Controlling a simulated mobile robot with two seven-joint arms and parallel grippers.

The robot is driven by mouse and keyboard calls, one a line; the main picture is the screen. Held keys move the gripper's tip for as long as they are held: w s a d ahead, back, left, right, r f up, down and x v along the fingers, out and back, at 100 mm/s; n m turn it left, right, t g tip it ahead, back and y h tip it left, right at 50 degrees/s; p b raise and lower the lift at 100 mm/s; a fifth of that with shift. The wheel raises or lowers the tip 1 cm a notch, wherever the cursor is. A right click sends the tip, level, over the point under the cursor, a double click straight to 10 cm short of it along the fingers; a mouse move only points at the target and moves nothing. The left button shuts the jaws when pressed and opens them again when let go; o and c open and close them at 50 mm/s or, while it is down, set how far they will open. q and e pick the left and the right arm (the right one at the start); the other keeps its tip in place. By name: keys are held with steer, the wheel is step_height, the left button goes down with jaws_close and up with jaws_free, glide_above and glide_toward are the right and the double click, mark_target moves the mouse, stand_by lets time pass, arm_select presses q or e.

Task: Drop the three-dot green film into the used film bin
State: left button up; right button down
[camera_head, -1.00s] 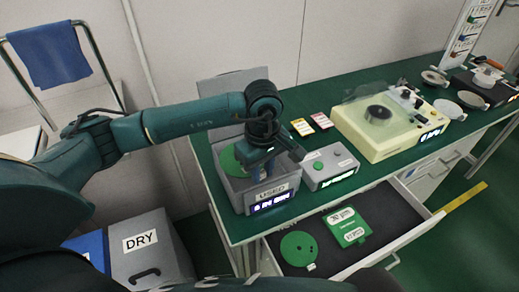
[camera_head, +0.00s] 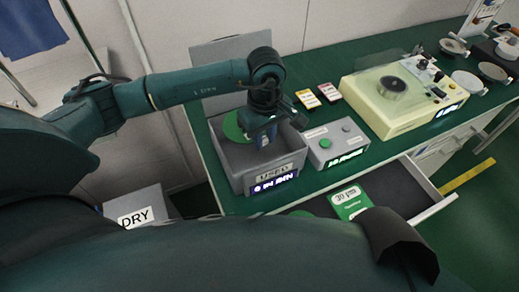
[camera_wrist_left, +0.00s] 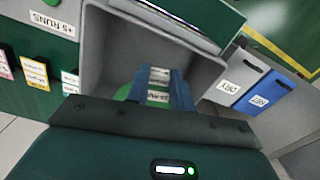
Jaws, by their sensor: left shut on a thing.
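The used film bin (camera_head: 268,182) is a grey open box with a raised lid on the green bench, labelled USED. My left gripper (camera_head: 262,140) points down into its mouth and is shut on a green film (camera_head: 233,127), a round disc. The film shows to the left of the fingers, within the bin's opening. In the left wrist view, the fingers (camera_wrist_left: 155,88) are over the grey bin interior (camera_wrist_left: 105,50) and part of the green film (camera_wrist_left: 122,92) shows beside them. Its dots cannot be made out.
A grey button box (camera_head: 336,143) stands right of the bin, with yellow and red cards (camera_head: 307,98) behind. A cream lapping machine (camera_head: 395,105) is farther right. The open drawer (camera_head: 395,190) below holds a green packet (camera_head: 350,203). A DRY bin (camera_head: 135,215) is at lower left.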

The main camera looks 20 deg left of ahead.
arm_select(q)
steer(key=shift+f, duration=0.7)
steer(key=o, duration=1)
steer(key=shift+o, duration=0.2)
steer(key=shift+r, duration=0.15)
step_height(320, 180, up, 13)
steer(key=b, duration=0.2)
